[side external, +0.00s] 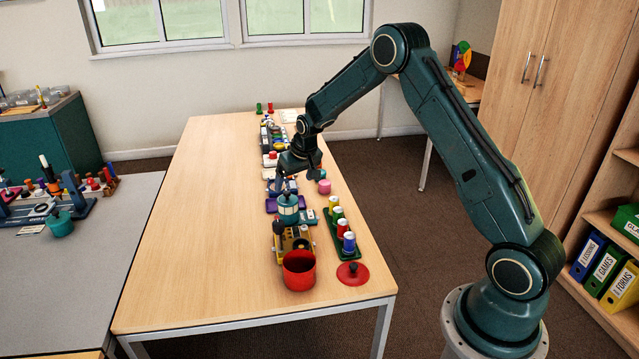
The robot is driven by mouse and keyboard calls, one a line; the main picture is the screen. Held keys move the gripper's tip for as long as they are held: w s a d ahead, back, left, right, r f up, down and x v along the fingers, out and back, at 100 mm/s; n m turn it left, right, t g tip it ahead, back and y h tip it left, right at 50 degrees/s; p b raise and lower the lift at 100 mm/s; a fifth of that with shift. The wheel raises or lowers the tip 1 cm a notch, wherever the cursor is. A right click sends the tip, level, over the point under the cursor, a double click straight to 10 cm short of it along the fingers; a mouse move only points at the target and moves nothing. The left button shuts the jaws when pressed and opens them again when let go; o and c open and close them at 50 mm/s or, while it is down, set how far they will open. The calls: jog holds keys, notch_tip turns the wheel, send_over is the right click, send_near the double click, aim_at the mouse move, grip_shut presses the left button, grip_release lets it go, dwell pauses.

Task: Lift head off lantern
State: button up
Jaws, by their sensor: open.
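My gripper (297,181) is open over the row of toys on the wooden table, with its fingers pointing down. A small teal and pale cylinder (288,207) stands upright just below and in front of it; it looks like the lantern, but I cannot tell for certain. Its top lies close to the fingers, and I cannot tell whether they touch it. Where its head meets its body is too small to make out. Nothing shows held in the gripper.
A red pot (299,272) and a red lid (353,273) are at the near end. A green rack (345,249) with several coloured pegs stands right of a yellow toy (293,240). A pink cylinder (324,187) is close right of my gripper. The table's left half (200,230) is clear.

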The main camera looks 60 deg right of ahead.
aim_at(289, 201)
jog(key=shift+x, duration=2.9)
jog(key=shift+f, duration=0.1)
jog(key=shift+x, duration=2.5)
jog(key=c, duration=1.1)
